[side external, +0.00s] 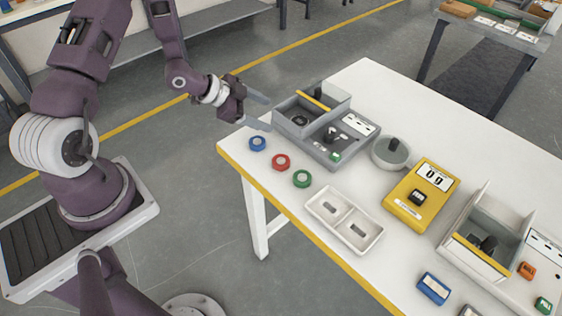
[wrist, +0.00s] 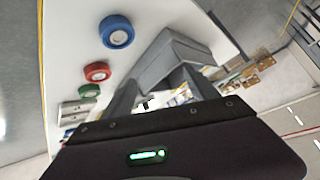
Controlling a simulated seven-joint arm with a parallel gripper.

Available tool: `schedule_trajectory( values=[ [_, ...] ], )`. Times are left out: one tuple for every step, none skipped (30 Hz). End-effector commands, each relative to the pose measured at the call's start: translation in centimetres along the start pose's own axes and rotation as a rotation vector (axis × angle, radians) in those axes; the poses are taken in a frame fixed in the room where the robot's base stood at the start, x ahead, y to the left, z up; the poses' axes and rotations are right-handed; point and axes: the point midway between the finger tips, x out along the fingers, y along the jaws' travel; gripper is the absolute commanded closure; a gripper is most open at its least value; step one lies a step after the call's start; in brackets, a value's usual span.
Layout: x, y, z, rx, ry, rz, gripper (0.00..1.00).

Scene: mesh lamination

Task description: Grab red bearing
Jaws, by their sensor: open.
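The red bearing (side external: 281,162), a small red ring with a pale centre, lies flat on the white table between the blue bearing (side external: 257,143) and the green bearing (side external: 302,178). In the wrist view the red bearing (wrist: 97,72) is left of my fingers, with the blue bearing (wrist: 117,31) above it and the green bearing (wrist: 89,90) below. My gripper (side external: 262,112) is open and empty. It is above the table's left end, up and left of the red bearing in the side view and apart from it. Both fingers also show in the wrist view (wrist: 158,84).
A grey tray station (side external: 318,148) with raised walls stands close to the right of my gripper. A white two-compartment tray (side external: 318,208) lies in front of the bearings. A round grey dish (side external: 376,159) and a yellow device (side external: 410,204) are further right. The table's yellow edge is near the bearings.

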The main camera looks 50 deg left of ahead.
Motion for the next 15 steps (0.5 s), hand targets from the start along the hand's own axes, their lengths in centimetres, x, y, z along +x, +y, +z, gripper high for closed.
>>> schedule_trajectory(
  values=[
    [1.1,2.2,2.0,-0.036,0.075,0.048,0.32],
    [1.4,3.5,2.7,-0.054,0.133,0.069,0.32],
    [1.6,5.2,3.5,-0.084,0.212,0.093,0.32],
    [1.6,6.4,3.9,-0.109,0.268,0.104,0.32],
    [1.4,7.4,4.1,-0.134,0.322,0.112,0.32],
    [1.1,8.7,4.4,-0.168,0.387,0.118,0.32],
    [0.9,9.4,4.5,-0.193,0.432,0.118,0.32],
    [0.6,10.1,4.6,-0.216,0.473,0.117,0.32],
    [0.1,10.9,4.7,-0.245,0.519,0.114,0.32],
    [-0.1,11.3,4.7,-0.263,0.549,0.111,0.32],
    [-0.3,11.6,5.0,-0.272,0.563,0.100,0.32],
    [-0.4,11.8,5.5,-0.275,0.569,0.082,0.32],
    [-0.5,11.9,5.7,-0.277,0.572,0.074,0.32],
    [-0.4,12.0,5.8,-0.277,0.575,0.067,0.32],
    [-0.3,12.0,5.7,-0.276,0.578,0.063,0.32]
  ],
)
